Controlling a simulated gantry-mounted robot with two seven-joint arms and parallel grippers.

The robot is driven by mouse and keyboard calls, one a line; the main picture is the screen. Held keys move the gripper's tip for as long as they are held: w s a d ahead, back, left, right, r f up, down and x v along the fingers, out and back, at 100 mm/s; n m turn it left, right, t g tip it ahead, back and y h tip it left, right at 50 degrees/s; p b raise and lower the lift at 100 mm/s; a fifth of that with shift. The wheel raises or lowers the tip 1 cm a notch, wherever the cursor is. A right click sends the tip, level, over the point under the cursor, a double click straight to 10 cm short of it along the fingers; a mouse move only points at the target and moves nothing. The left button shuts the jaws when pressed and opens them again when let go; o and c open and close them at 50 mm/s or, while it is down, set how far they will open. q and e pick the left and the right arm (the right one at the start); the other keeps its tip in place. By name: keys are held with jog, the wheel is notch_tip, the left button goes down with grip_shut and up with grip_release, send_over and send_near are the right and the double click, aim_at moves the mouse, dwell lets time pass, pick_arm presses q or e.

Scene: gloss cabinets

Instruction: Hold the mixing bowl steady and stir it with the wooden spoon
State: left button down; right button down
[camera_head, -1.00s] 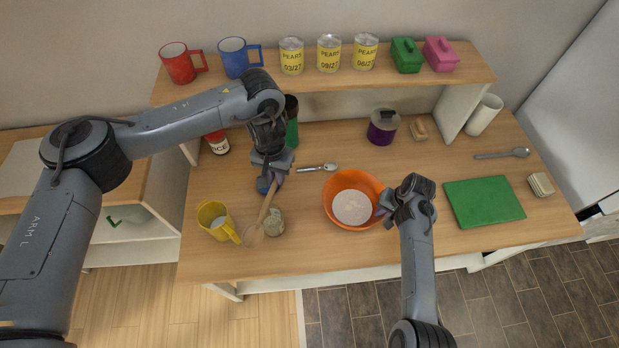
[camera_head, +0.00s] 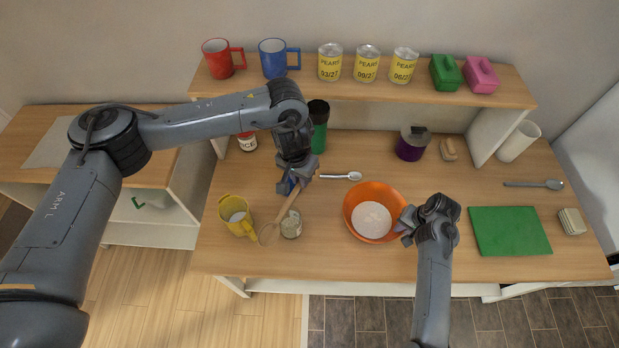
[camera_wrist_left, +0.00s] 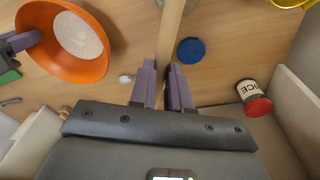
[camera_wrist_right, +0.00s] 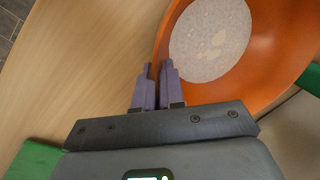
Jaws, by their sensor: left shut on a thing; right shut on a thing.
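The orange mixing bowl (camera_head: 393,197) stands on the wooden counter with pale, powdery contents. It also shows in the left wrist view (camera_wrist_left: 92,70). My right gripper (camera_head: 404,223) is shut on the bowl's near right rim; the right wrist view shows its fingers (camera_wrist_right: 158,80) at the orange wall. The wooden spoon (camera_head: 283,212) is left of the bowl, its head towards the front and outside the bowl. My left gripper (camera_head: 294,186) is shut on the spoon's handle, which runs between its fingers in the left wrist view (camera_wrist_left: 172,30). I cannot tell whether the spoon head touches the counter.
A metal spoon (camera_head: 341,176) lies behind the bowl, a green bottle (camera_head: 319,120) behind my left gripper. A green board (camera_head: 510,231) lies right.

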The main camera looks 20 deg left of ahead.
pick_arm(q)
jog(key=w+d+r+m+t+h, duration=0.1)
jog(key=w+d+r+m+h, duration=0.3)
jog(key=d, duration=0.5)
jog(key=w+d+r+m+t+h, duration=0.2)
jog(key=w+d+r+m, duration=0.3)
jog(key=d, duration=0.3)
jog(key=w+d+r+n+t+h, duration=0.25)
jog(key=d+r, duration=0.25)
jog(key=r, duration=0.5)
jog(key=s+a+f+n+t+h, duration=0.1)
jog(key=f+t, duration=0.2)
jog(key=f, duration=0.8)
jog(key=s+a+f+t+h, duration=0.1)
jog(key=a+f+t, duration=0.1)
jog(key=f, duration=1)
jog(key=shift+s+a+n+t, duration=0.15)
jog(key=shift+a+n+t, duration=0.2)
jog(key=shift+t, duration=0.1)
